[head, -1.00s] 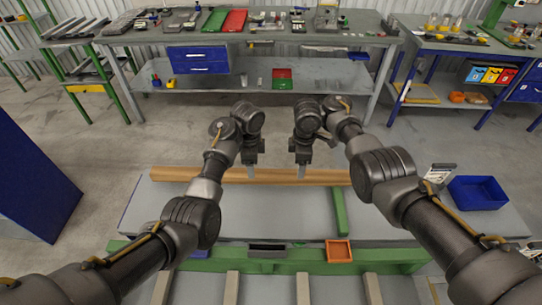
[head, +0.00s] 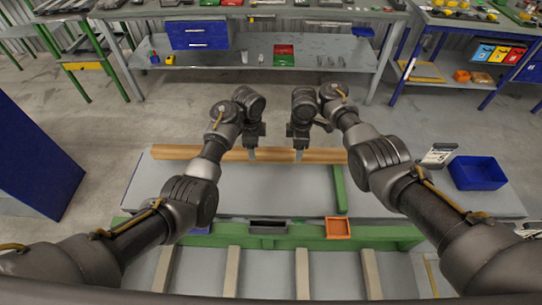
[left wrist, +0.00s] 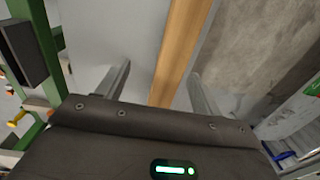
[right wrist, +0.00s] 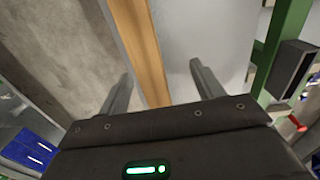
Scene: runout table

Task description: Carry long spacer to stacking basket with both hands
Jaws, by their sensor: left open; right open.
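The long spacer, a light brown wooden bar (head: 200,153), lies along the far edge of the grey table. My left gripper (head: 252,154) and right gripper (head: 299,155) are over its middle part, close to each other. In the left wrist view the spacer (left wrist: 176,55) runs between the open fingers of my left gripper (left wrist: 160,75). In the right wrist view the spacer (right wrist: 143,50) runs between the open fingers of my right gripper (right wrist: 162,74). Neither gripper is closed on it. I cannot make out a stacking basket for certain.
A blue bin (head: 478,173) and a small sign (head: 438,154) stand at the table's right. An orange tray (head: 338,228) and a dark tray (head: 268,227) sit at the near edge. A green bar (head: 339,190) crosses the table top. A blue cabinet (head: 38,150) stands left.

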